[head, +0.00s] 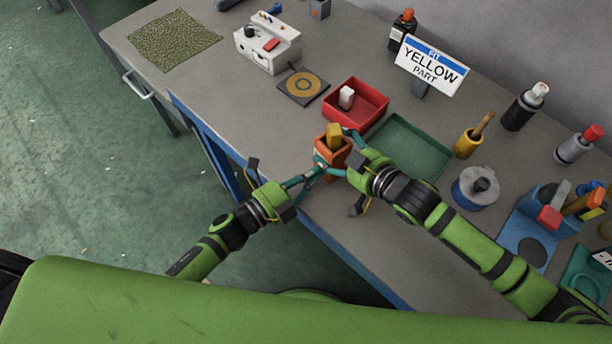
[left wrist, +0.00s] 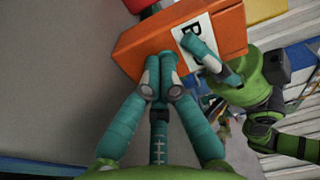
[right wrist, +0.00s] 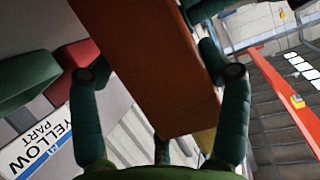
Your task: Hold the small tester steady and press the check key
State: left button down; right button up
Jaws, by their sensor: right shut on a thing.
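A small orange box (head: 326,160), which I take to be the tester, is held above the bench's front edge. A yellow block (head: 334,134) stands out of its top. My right gripper (head: 347,152) is shut on the box, with a finger on each side in the right wrist view (right wrist: 165,75). In the left wrist view the orange box (left wrist: 150,45) carries a white label with partly hidden black lettering. My left gripper (head: 312,174) is below it, fingers together, tips (left wrist: 160,65) at the box's face; I cannot tell whether they touch. No key is clearly visible.
A white device with a red block (head: 258,52), a dark pad with a ring (head: 302,85), a red tray (head: 370,100) holding a white piece and an empty green tray (head: 415,143) lie on the bench. A sign (head: 431,72) reads FIT YELLOW PART. Bottles stand behind.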

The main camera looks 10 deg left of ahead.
pick_arm(q)
jog(key=shift+w+d, duration=0.15)
jog(key=shift+d, duration=0.05)
pick_arm(e)
jog(key=shift+s+a+f, duration=0.15)
jog(key=shift+s+a, duration=0.15)
jog(key=shift+s, duration=0.05)
pick_arm(q)
jog(key=shift+s+a, duration=0.15)
jog(key=shift+s, duration=0.05)
pick_arm(e)
jog(key=shift+w+d, duration=0.15)
jog(key=shift+w, duration=0.05)
pick_arm(q)
jog(key=v, duration=1.3)
jog(key=shift+s+a, duration=0.25)
pick_arm(e)
jog(key=o, duration=1.3)
